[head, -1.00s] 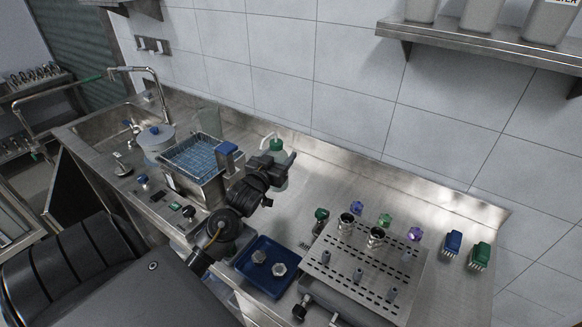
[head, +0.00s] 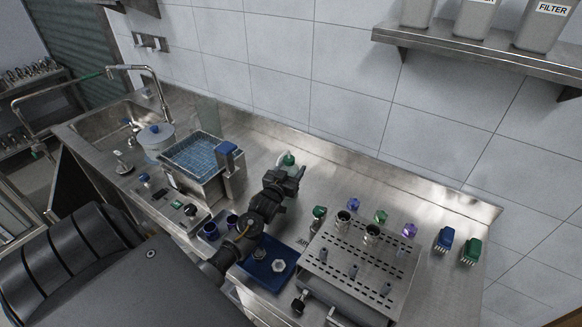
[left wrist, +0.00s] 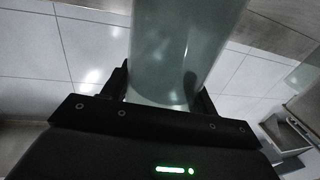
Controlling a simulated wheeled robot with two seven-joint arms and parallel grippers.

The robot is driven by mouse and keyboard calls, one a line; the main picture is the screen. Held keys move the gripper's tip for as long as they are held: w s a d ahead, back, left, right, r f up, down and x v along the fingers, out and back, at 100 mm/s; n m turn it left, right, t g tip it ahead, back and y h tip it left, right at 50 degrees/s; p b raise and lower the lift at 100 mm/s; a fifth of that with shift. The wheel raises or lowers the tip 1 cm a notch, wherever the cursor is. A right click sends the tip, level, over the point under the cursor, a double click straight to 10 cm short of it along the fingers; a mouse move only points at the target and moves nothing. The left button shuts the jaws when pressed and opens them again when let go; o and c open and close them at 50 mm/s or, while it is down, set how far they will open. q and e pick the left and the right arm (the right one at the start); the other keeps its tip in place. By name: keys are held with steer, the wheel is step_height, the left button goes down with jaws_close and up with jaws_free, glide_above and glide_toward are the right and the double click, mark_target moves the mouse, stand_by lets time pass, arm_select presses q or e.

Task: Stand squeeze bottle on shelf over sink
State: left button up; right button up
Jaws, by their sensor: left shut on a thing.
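The squeeze bottle (head: 288,161) has a green cap and stands out behind my left gripper (head: 289,184) in the head view; its lower part is hidden by the gripper. In the left wrist view the bottle's pale translucent body (left wrist: 182,45) is between the fingers of my left gripper (left wrist: 163,92), which is shut on it. Whether its base touches the counter cannot be told. The sink (head: 104,122) with its tall tap is at the left. A piece of steel shelf (head: 140,8) shows above it at the top edge. My right gripper is not in view.
A water bath with a blue rack (head: 197,153) and a lidded pot (head: 156,137) stand between sink and gripper. A perforated steel stand (head: 355,262), a blue tray (head: 262,270) and brushes (head: 445,240) lie to the right. Another wall shelf (head: 480,52) holds containers.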

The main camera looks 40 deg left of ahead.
arm_select(q)
steer(key=o, duration=0.8)
steer(key=shift+f, duration=0.15)
steer(key=o, duration=0.4)
